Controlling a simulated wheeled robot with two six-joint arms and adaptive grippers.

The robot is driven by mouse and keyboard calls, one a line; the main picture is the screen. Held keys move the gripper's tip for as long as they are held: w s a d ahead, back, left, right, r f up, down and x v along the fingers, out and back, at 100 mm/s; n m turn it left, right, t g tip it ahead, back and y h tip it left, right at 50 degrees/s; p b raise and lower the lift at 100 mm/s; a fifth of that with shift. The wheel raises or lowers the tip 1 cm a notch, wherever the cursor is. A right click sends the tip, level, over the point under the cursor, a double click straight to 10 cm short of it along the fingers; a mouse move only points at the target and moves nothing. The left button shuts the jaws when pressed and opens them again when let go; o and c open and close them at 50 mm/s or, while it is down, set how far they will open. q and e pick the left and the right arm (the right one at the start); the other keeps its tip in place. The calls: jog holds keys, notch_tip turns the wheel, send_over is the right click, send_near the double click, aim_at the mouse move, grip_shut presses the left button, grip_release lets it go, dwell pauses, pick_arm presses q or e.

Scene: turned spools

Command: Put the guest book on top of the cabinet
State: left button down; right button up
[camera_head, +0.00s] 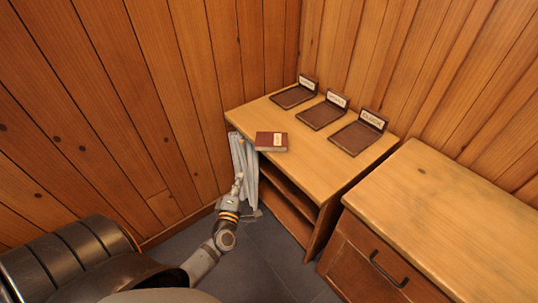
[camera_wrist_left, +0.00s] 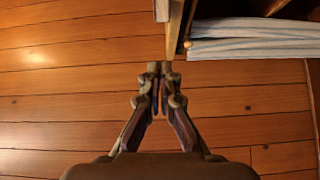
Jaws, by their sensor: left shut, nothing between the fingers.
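The guest book seems to be the small dark red book (camera_head: 271,141) with a pale label. It lies flat at the near left edge of a light wooden shelf unit's top (camera_head: 250,115). A wooden cabinet (camera_head: 440,200) with a drawer and dark handle stands at the right, its visible top bare. My left gripper (camera_head: 238,182) is below and left of the book, apart from it, beside the unit's left end. In the left wrist view the gripper (camera_wrist_left: 160,68) is shut and empty, near a wooden edge (camera_wrist_left: 177,28). My right gripper is not in view.
Three dark trays with labelled upright backs (camera_head: 324,113) stand along the unit's back. Pale folded cloth or paper (camera_head: 243,165) is close to my left gripper; it also shows in the left wrist view (camera_wrist_left: 250,40). Plank walls close off the back and left. Grey floor is free in front.

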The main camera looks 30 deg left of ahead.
aim_at(268, 148)
pick_arm(q)
jog(key=d+x, duration=0.2)
jog(key=x, duration=1.1)
jog(key=shift+w+n, duration=0.3)
jog(key=shift+w, duration=0.25)
jog(key=shift+r, duration=0.15)
jog(key=w+d, duration=0.1)
jog(key=w, duration=0.1)
jog(key=w+d+b, duration=0.1)
jog(key=w, duration=0.1)
jog(key=w+b, duration=0.1)
jog(key=w, duration=0.2)
jog(key=shift+d, duration=0.4)
jog(key=shift+w+d, duration=0.1)
jog(key=shift+w, duration=0.1)
jog(key=shift+s, duration=0.1)
